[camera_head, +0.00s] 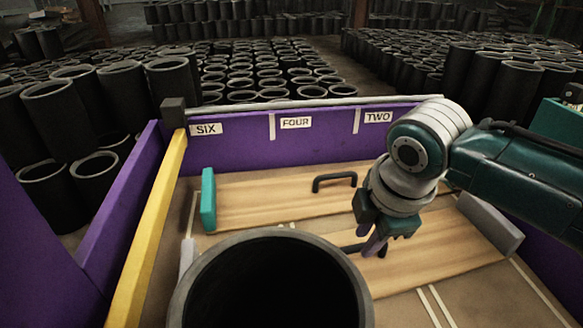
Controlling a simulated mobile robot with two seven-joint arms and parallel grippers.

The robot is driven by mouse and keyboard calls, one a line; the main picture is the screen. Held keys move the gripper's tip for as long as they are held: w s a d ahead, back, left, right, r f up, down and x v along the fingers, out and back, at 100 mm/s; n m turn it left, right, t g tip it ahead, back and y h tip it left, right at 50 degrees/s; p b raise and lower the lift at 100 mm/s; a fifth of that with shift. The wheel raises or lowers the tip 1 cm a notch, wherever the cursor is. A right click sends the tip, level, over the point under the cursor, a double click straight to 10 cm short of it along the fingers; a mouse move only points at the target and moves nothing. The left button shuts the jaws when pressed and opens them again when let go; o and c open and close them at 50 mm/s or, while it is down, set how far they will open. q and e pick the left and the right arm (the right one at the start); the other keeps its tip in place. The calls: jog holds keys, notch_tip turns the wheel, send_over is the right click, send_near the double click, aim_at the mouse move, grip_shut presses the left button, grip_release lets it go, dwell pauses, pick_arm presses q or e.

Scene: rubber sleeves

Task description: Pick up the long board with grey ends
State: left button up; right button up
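The long board with grey ends (452,241) lies in the purple-walled bin. Its right grey end block (490,222) shows clearly; a grey piece at the left (187,255) seems to be its other end. Its dark handle (350,248) is partly covered by my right gripper (375,246), which points down with its fingertips at the handle. The fingers look close together, but I cannot tell whether they are closed on it. My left gripper is not in view. A large black sleeve (182,300) in front hides part of the board.
A second board with a teal end (208,199) and a black handle (335,180) lies behind, near the purple wall (245,155) labelled SIX, FOUR, TWO. A yellow rail (150,235) runs along the left. Many black sleeves (120,85) stand beyond the bin.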

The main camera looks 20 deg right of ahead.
aim_at(362, 245)
jog(key=b+x, duration=0.3)
jog(key=x, duration=0.1)
jog(key=shift+w+f, duration=0.1)
jog(key=shift+f, duration=0.2)
jog(key=shift+r, duration=0.1)
jog(key=shift+c, duration=0.3)
grip_shut()
dwell(0.7)
